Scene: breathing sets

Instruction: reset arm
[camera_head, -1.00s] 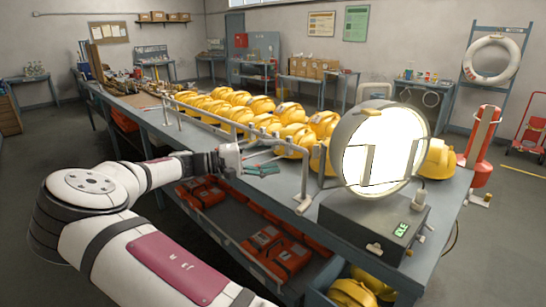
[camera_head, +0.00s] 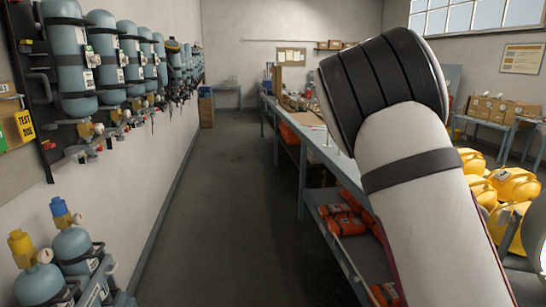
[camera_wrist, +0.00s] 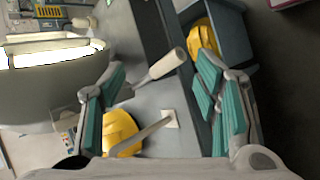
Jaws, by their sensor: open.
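My arm (camera_head: 420,170) rises large and close at the right of the head view, in front of the workbench. My gripper lies outside the head view. In the wrist view my gripper (camera_wrist: 160,98) is open, its two teal-padded fingers wide apart. I see nothing held between them. Past the fingers are a grey bench surface, a pale rod-like part and two yellow helmets (camera_wrist: 122,132), one beyond each finger.
Blue-grey cylinders (camera_head: 72,60) hang along the left wall, with more cylinders (camera_head: 75,245) low at left. A clear aisle (camera_head: 225,190) runs between them and the workbench (camera_head: 290,125). Orange cases (camera_head: 345,220) lie on its lower shelf. Yellow helmets (camera_head: 515,183) are at right.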

